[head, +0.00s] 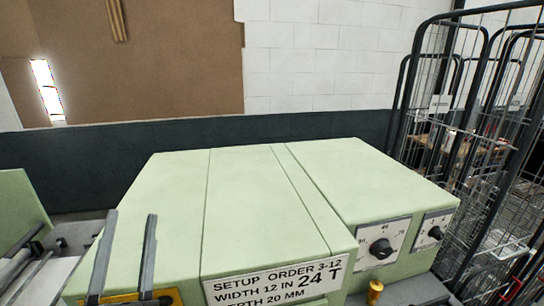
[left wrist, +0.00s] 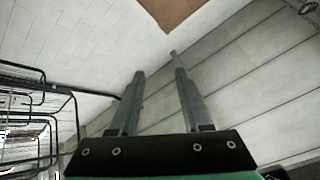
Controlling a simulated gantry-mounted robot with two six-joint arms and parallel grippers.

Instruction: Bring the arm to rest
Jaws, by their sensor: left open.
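My left gripper (head: 130,225) is at the lower left of the head view, in front of the pale green machine (head: 265,200). Its two long grey fingers point upward and stand apart, with nothing between them. The left wrist view also shows the open, empty fingers (left wrist: 157,75), with a white wall and ceiling-like panels behind them. My right gripper is in neither view.
Wire cage trolleys (head: 470,130) stand at the right. A brown board (head: 140,60) hangs on the white wall behind.

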